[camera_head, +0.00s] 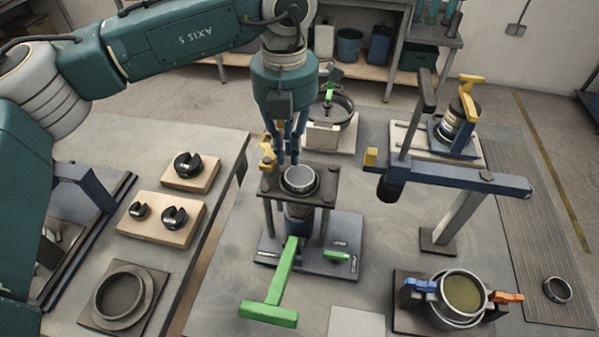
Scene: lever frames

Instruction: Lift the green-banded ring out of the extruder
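The extruder stands at the centre of the table, with a dark top plate (327,187) on posts, a dark base (343,232) and a long green lever (284,271) angled down toward the front. A round grey metal ring (300,180) sits in the top plate's opening; I cannot make out a green band on it. My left gripper (288,160) points down just behind and left of the ring's rim. Its fingers look close together, and I cannot tell whether they touch the ring or grip anything. My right gripper is not in view.
A press with a blue beam (455,181) stands to the right. A clamped pot (462,294) with blue and orange clips is at front right. A loose dark ring (557,290) lies at far right. Wooden blocks with black parts (189,166) and a round fixture (121,294) are left.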

